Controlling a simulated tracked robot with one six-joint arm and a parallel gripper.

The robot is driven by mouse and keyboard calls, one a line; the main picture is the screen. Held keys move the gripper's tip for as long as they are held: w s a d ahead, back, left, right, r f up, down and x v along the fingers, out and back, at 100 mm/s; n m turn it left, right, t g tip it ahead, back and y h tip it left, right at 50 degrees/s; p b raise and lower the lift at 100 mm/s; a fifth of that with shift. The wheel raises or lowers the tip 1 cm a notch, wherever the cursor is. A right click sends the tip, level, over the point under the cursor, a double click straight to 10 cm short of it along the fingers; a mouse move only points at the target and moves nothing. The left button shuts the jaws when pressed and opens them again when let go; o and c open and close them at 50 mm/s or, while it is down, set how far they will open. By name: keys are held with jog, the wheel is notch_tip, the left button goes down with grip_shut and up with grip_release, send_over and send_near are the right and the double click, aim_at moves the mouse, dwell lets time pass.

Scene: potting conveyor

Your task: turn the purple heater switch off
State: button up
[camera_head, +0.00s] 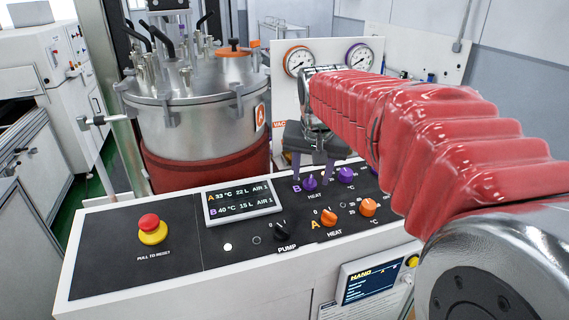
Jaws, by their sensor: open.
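The purple heater switch (309,184) is a small knob marked HEAT in the B row of the black control panel. Its pointer is too small for me to tell which way it is turned. My gripper (312,174) points down over it from behind. Its two fingers are apart, one to the left and one to the right of the knob, and I cannot tell whether they touch it. A second purple knob (346,175), marked °C, sits just right of the right finger.
Orange HEAT (329,217) and °C (368,207) knobs and a black pump knob (278,230) sit nearer. A display (241,202) and a red stop button (150,228) lie left. A steel tank (195,110) stands behind; two gauges (299,61) are mounted beyond.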

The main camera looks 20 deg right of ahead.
jog(key=shift+x, duration=0.9)
jog(key=c, duration=1.1)
jog(key=shift+o, duration=0.2)
jog(key=shift+a, duration=0.1)
